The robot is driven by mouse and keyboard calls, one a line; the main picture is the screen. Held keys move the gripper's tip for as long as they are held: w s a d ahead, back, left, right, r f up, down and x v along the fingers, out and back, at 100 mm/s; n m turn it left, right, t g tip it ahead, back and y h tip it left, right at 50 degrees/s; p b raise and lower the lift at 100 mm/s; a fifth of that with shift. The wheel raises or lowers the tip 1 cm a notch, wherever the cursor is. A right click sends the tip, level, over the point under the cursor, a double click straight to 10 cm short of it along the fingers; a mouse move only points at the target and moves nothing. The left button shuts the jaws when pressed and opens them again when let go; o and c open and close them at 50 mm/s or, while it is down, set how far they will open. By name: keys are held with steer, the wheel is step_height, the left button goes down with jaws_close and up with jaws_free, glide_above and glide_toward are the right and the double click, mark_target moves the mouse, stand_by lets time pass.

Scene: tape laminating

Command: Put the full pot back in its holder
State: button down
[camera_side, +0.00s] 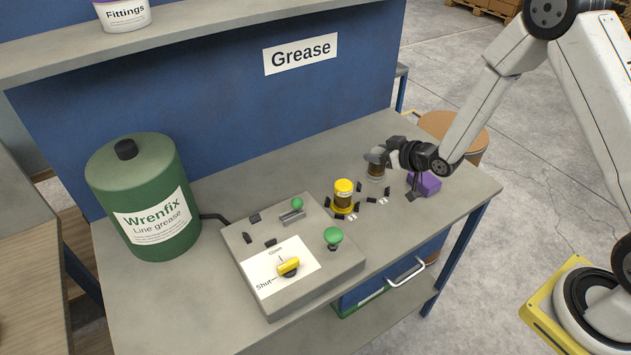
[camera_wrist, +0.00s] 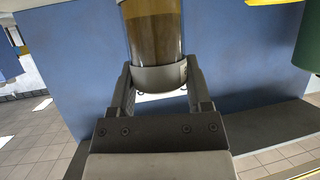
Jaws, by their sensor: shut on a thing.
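My gripper (camera_side: 384,156) is level above the back right of the bench and shut on a clear pot (camera_side: 376,170) with brown contents. In the wrist view the pot (camera_wrist: 154,38) stands about upright, its grey band (camera_wrist: 160,77) between both fingers; its top is out of frame. I cannot tell whether its base touches the bench. Small black blocks (camera_side: 387,190) stand on the bench in front of it; I cannot tell for certain which form the pot's holder. A yellow-capped pot (camera_side: 344,187) with brown contents stands to the left in a yellow base.
A grey panel (camera_side: 240,238) with a yellow Open/Shut handle (camera_side: 288,266) and green knobs (camera_side: 333,236) lies left. A purple block (camera_side: 425,184) lies right, beside my gripper. A blue back wall (camera_side: 220,90) rises behind the bench.

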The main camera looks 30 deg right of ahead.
mark_target(384, 170)
steer(key=shift+f, duration=2.6)
steer(key=shift+f, duration=0.1)
jaws_free()
steer(key=shift+v, duration=6.1)
steer(key=shift+w, duration=0.1)
